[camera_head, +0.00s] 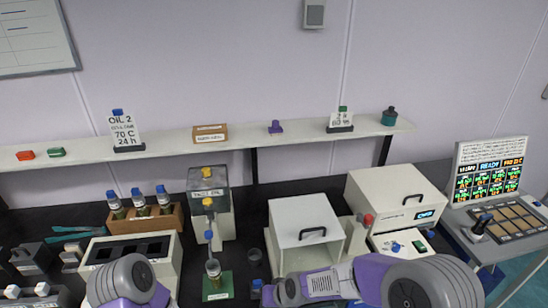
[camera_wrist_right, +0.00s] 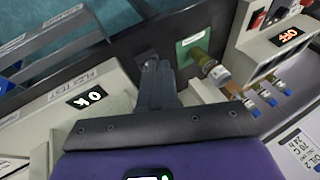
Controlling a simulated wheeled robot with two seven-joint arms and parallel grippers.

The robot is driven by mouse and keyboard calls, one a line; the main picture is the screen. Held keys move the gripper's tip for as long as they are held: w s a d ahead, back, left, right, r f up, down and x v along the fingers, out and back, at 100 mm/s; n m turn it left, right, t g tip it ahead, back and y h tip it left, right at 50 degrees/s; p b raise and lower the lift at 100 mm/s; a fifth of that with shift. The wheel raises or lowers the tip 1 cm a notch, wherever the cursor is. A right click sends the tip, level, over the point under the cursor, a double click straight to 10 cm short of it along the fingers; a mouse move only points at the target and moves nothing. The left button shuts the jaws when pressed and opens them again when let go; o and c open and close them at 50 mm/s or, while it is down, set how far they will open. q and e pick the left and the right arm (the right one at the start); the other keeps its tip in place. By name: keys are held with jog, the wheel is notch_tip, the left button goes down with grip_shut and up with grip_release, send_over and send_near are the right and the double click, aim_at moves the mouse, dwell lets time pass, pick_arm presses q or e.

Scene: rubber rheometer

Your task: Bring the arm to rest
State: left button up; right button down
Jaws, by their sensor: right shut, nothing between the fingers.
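My right gripper (camera_wrist_right: 152,62) shows in the right wrist view, its dark fingers closed together with nothing between them. The fingers are over the dark bench, to the left of a capped bottle by a green pad (camera_wrist_right: 192,38). In the head view my right arm, purple and grey, reaches in from the lower right across the front of the bench; its fingers cannot be made out there. My left arm shows only as a grey and purple link at the lower left of the head view; its gripper is out of the frame.
The green stand (camera_head: 217,286) holds a bottle near the bench middle. A white box with a handle (camera_head: 305,225), a larger white instrument (camera_head: 395,200) and a rack of blue-capped bottles (camera_head: 145,218) crowd the bench. A shelf (camera_head: 290,137) runs behind. A screen (camera_head: 488,172) stands right.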

jog(key=s+d+f+m+g, duration=0.1)
jog(key=s+d+f, duration=0.2)
jog(key=s+f, duration=0.2)
jog(key=s+d+f+m+b, duration=0.1)
jog(key=s+d+f, duration=0.3)
jog(key=f, duration=0.5)
jog(key=s+d+f+m+g, duration=0.1)
jog(key=s+d+f, duration=0.3)
jog(key=s+f, duration=0.2)
jog(key=shift+s+d+f+m+g+h+b, duration=0.25)
jog(key=shift+f+m+g+h+b, duration=0.1)
jog(key=shift+f, duration=0.45)
